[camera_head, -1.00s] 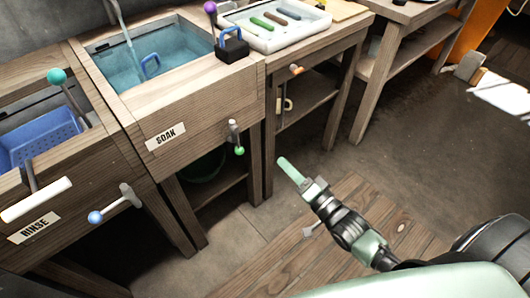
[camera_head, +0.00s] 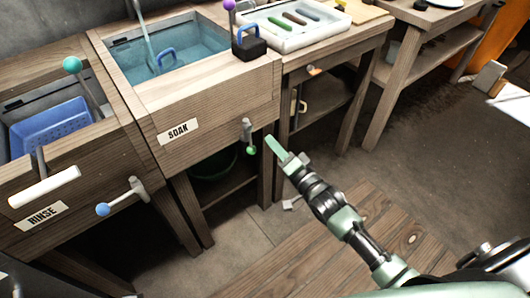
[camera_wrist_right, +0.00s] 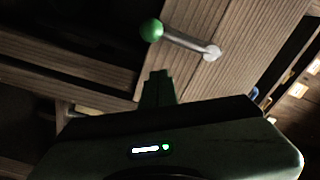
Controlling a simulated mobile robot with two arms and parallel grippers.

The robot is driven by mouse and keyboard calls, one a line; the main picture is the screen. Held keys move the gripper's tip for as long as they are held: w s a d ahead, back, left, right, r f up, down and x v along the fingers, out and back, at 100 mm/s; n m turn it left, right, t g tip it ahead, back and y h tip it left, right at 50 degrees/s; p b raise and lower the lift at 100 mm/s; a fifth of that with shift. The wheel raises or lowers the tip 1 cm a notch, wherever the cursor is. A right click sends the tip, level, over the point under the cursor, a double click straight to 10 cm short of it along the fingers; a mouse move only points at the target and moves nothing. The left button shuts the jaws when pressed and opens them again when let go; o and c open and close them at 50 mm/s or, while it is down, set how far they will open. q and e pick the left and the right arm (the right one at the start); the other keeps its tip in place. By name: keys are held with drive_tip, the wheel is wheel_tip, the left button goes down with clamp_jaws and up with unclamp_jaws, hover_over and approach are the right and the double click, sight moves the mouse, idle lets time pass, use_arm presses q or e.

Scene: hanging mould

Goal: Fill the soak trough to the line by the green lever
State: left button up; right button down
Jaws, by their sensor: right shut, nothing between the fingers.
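The soak trough (camera_head: 262,92) is a wooden sink with a "SOAK" label on its front, with blue-green water (camera_head: 190,66) inside and a blue handle standing out of it. The green lever (camera_head: 249,136) hangs on the trough's front with its green ball low. It also shows in the right wrist view (camera_wrist_right: 181,40), ball to the left of its pivot. My right gripper (camera_head: 270,142) is shut and empty, just right of the green ball and apart from it in the head view. In the wrist view its fingertips (camera_wrist_right: 158,76) are below the lever. My left gripper is out of view. I cannot make out a fill line.
The rinse trough (camera_head: 110,138) with a blue basket (camera_head: 50,128) and a blue-knobbed lever (camera_head: 122,198) is at the left. A white tray (camera_head: 285,45) with coloured bars sits on the bench at right. The floor below is open.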

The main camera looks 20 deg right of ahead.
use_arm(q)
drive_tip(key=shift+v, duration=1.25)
use_arm(e)
drive_tip(key=shift+s+a+f, duration=0.1)
drive_tip(key=shift+a+f, duration=0.3)
drive_tip(key=shift+a, duration=0.3)
drive_tip(key=shift+s+a+f, duration=0.1)
drive_tip(key=shift+a+f, duration=0.25)
drive_tip(key=shift+a, duration=0.35)
